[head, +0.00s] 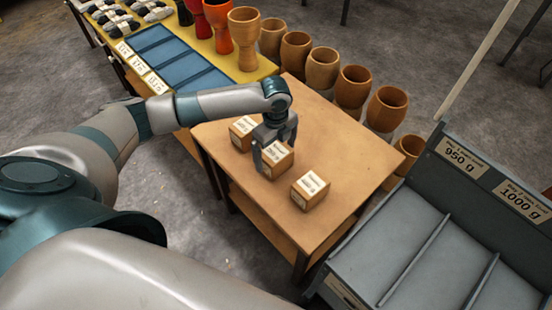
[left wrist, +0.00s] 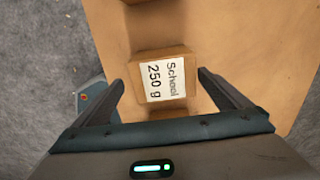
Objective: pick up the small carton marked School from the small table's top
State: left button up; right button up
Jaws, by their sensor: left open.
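The small carton marked School (left wrist: 164,79) is a brown box with a white label reading "School 250 g", and it shows between my finger tips in the left wrist view. In the head view this carton (head: 279,159) is the middle one of three on the small wooden table (head: 340,150), partly hidden by my gripper. My left gripper (head: 272,156) is open, over the carton with a finger to either side of it; I cannot tell whether they touch it. My right gripper is not in view.
One carton (head: 242,133) stands behind the middle one and another (head: 310,191) in front to the right. Several wooden goblet drums (head: 322,67) line the table's far side. A grey divided bin (head: 430,250) stands at the right. A yellow table with blue trays (head: 165,50) adjoins at the back left.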

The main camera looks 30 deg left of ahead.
pick_arm(q)
jog(key=shift+w+f+p, duration=0.2)
jog(key=shift+f+p, duration=0.45)
jog(key=shift+f, duration=0.15)
jog(key=shift+w+a+f+p, duration=0.15)
jog(key=shift+f+p, duration=0.35)
jog(key=shift+f, duration=1.25)
jog(key=shift+c, duration=0.7)
jog(key=c, duration=1.2)
jog(key=shift+o, duration=0.2)
jog(key=shift+r, duration=0.15)
